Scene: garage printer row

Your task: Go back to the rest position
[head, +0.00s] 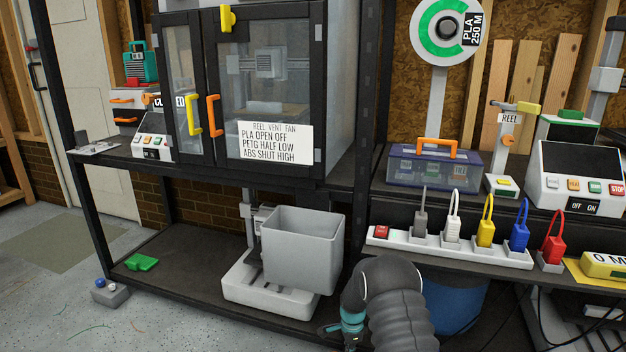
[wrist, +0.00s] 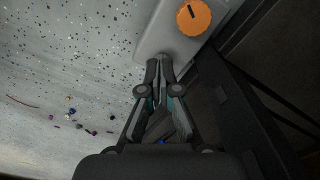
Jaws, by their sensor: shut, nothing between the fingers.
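My arm reaches down at the bottom middle of the head view, in front of the lower shelf. My gripper (head: 345,330) shows only in part there, as a teal and dark piece low beside the arm. In the wrist view my gripper (wrist: 159,98) points away from the camera with its fingers together and nothing between them. Just beyond the fingertips is a light grey box (wrist: 185,45) with an orange knob (wrist: 194,17). I cannot tell whether the fingertips touch the box.
A grey bin (head: 303,250) on a white base stands on the lower shelf (head: 185,250), near my arm. A dark frame post (wrist: 232,110) runs close on the right of my gripper. A power strip (head: 450,247) with several plugs lies right. Speckled floor (wrist: 70,70) is open left.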

